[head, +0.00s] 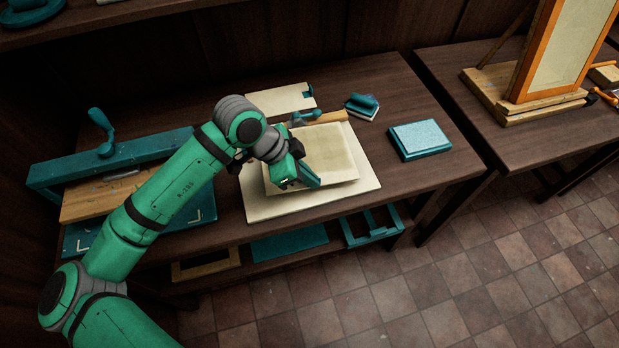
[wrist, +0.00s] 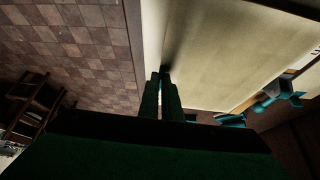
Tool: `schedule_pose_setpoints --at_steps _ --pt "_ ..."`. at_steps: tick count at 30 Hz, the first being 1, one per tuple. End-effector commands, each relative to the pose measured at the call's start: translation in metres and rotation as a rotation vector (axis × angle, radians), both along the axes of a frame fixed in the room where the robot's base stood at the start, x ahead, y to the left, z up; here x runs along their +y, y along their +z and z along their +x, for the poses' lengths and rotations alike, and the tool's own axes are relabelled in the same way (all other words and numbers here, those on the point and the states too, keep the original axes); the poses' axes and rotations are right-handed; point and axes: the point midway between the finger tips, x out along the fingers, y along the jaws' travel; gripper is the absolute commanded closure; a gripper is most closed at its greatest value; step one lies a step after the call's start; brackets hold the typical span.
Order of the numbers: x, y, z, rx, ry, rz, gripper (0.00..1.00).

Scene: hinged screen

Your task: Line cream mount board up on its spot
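A cream board (head: 335,150) lies over a larger, paler board (head: 362,186) on the dark table, with a dark shadow along its near edge. My gripper (head: 311,180) is at the near edge of the upper board. In the wrist view, my gripper's fingers (wrist: 163,74) are close together with their tips at the edge of the cream board (wrist: 225,50), and they look shut on it. The exact contact is too dark to see fully. A teal board with pale corner marks (head: 207,214) lies at the table's left, partly hidden by my arm.
A teal bar with a handle (head: 105,150) stands at the left. A small cream card (head: 280,99), a wooden-and-teal tool (head: 325,118), a teal handled block (head: 362,106) and a pale-blue-topped block (head: 419,139) are around the boards. A second table holds an orange-framed screen (head: 567,45).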

Motion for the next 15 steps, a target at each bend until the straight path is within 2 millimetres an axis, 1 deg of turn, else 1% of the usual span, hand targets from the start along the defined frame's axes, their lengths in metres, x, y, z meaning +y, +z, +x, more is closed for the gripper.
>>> schedule_pose_setpoints --at_steps 15 --pt "0.0 0.018 0.0 0.0 -0.001 0.0 1.0"
